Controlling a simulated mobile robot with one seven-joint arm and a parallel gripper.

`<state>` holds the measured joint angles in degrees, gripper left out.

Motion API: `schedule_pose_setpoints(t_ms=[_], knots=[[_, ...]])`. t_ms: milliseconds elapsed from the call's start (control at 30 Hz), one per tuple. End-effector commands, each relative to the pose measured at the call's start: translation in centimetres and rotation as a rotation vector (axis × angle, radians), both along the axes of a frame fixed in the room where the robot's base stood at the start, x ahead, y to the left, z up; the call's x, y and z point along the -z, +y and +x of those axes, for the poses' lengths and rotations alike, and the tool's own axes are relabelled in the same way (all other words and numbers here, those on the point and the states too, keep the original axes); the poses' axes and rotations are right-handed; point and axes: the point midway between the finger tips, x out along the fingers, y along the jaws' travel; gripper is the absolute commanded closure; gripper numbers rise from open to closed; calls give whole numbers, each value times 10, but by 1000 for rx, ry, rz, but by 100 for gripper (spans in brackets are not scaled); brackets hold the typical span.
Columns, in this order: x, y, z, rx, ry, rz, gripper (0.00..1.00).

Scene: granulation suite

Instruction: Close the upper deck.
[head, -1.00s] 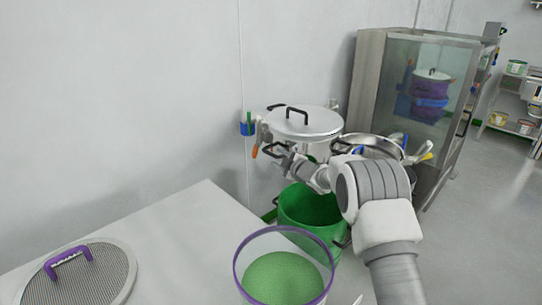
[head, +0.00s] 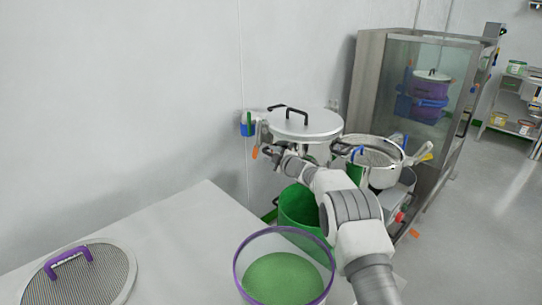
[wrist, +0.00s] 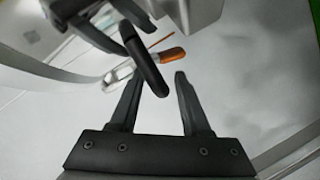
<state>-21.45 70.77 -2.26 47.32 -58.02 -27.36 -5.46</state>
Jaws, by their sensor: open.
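The upper deck (head: 304,127) is a round steel piece with a black handle on top, swung out to the left of the open round steel vessel (head: 378,152). My gripper (head: 277,153) is at the front left, just below the deck's rim. In the wrist view my gripper (wrist: 159,76) is open, with a black bar handle (wrist: 146,62) running between or just in front of its fingers. I cannot tell whether they touch it. An orange-tipped lever (wrist: 172,55) shows beyond the handle. My arm hides part of the stand below the deck.
A green bin (head: 300,208) stands under my arm. A purple-rimmed tub of green granules (head: 284,236) and a mesh disc with purple handle (head: 105,277) are on the white table (head: 190,235). A glass-fronted cabinet (head: 425,75) stands behind right.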

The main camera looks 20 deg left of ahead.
Motion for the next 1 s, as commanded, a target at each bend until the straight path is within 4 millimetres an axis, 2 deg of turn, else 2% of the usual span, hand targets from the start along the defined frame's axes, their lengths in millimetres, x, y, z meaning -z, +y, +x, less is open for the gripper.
schedule_pose_setpoints(t_ms=[100, 367, 1000], knots=[[0, 0, 0, 0, 0, 0, 55], [0, 0, 0, 0, 0, 0, 100], [0, 0, 0, 0, 0, 0, 100]])
